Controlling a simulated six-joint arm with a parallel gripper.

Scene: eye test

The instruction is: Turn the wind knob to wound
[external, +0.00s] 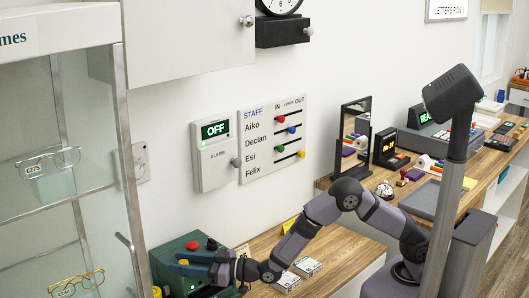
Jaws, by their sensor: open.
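No knob in view carries a readable "wind" or "wound" label. A grey knob (308,31) sticks out of the right end of the dark box (283,32) under the wall clock (279,5); I cannot tell whether it is the wind knob, or its setting. My gripper (188,264) is low at the left, open, with blue-grey fingers pointing left. It is in front of a dark green box (178,246) with a red button (193,246) and a small yellow part (183,262) by the fingers. Contact is unclear. It is far below the clock.
A white alarm panel (212,155) reads OFF, beside a staff board (272,137) with coloured sliders. A glass cabinet (60,170) stands at left. A wall cupboard (185,40) hangs above. Small boxes (306,267) lie on the wooden counter (345,250). A mirror (352,135) stands further right.

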